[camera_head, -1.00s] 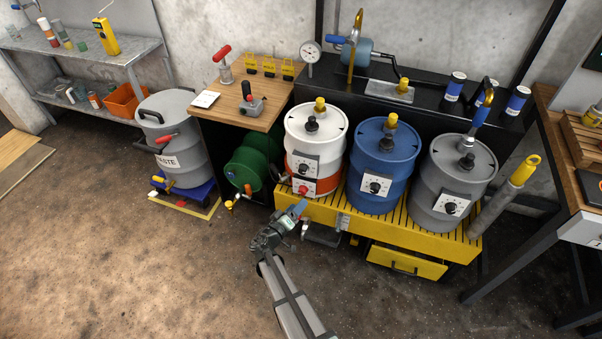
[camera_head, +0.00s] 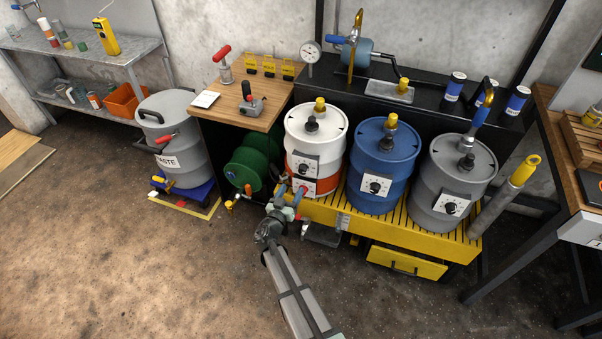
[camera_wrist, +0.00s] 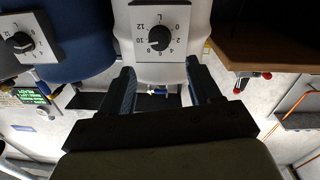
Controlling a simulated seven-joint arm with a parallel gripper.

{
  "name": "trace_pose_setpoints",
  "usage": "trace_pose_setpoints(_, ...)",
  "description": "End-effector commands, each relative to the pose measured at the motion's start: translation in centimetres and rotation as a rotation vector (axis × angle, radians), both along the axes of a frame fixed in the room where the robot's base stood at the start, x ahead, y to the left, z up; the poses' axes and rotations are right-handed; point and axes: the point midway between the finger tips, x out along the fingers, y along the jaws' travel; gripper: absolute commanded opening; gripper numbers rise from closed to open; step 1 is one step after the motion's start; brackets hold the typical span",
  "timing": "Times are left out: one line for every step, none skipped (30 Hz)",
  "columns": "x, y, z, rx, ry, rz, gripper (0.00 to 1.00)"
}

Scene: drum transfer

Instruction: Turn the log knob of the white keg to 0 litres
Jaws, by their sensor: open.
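The white keg (camera_head: 315,131) stands at the left of the row of three, white above with an orange-red band below. Its log knob (camera_head: 303,169) is a black dial on a square scale plate on the front. In the wrist view the black log knob (camera_wrist: 159,38) is close, with numbers up to 12 around it and an L; I cannot surely read its pointer. My gripper (camera_head: 288,193) is open and empty, low in front of the keg near a red knob. In the wrist view its fingers (camera_wrist: 161,80) frame the space just below the dial, apart from the knob.
A blue keg (camera_head: 382,165) and a grey keg (camera_head: 458,180) stand to the right on the yellow slatted platform (camera_head: 400,226). A green drum (camera_head: 250,163) lies left under the wooden bench (camera_head: 262,110). A yellow drawer (camera_head: 405,262) juts out.

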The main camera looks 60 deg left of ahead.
Motion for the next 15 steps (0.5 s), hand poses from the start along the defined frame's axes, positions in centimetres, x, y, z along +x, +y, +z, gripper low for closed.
trace_pose_setpoints(0.8, 0.9, -0.1, 0.0, 0.0, -0.002, 0.62)
trace_pose_setpoints(1.2, 1.3, -0.1, 0.0, 0.0, -0.002, 0.62)
trace_pose_setpoints(1.8, 1.8, -0.1, -0.001, -0.001, -0.002, 0.62)
trace_pose_setpoints(2.1, 2.1, -0.2, -0.001, -0.001, -0.001, 0.62)
trace_pose_setpoints(2.5, 2.5, -0.1, -0.001, -0.001, -0.001, 0.62)
trace_pose_setpoints(3.0, 3.0, -0.1, 0.0, -0.002, -0.001, 0.62)
trace_pose_setpoints(3.4, 3.3, -0.1, 0.0, -0.002, -0.002, 0.62)
trace_pose_setpoints(3.8, 3.7, -0.1, 0.0, -0.002, -0.002, 0.62)
trace_pose_setpoints(4.3, 4.2, -0.1, -0.001, -0.001, -0.001, 0.62)
trace_pose_setpoints(4.6, 4.5, -0.1, -0.001, -0.001, -0.001, 0.62)
trace_pose_setpoints(5.0, 4.8, -0.1, -0.001, -0.001, -0.001, 0.62)
trace_pose_setpoints(5.4, 5.2, -0.1, -0.001, -0.001, -0.001, 0.62)
trace_pose_setpoints(5.7, 5.4, -0.1, -0.001, -0.001, -0.001, 0.62)
trace_pose_setpoints(6.0, 5.6, -0.1, -0.001, -0.001, -0.001, 0.62)
trace_pose_setpoints(6.3, 6.0, -0.1, -0.001, -0.001, -0.001, 0.62)
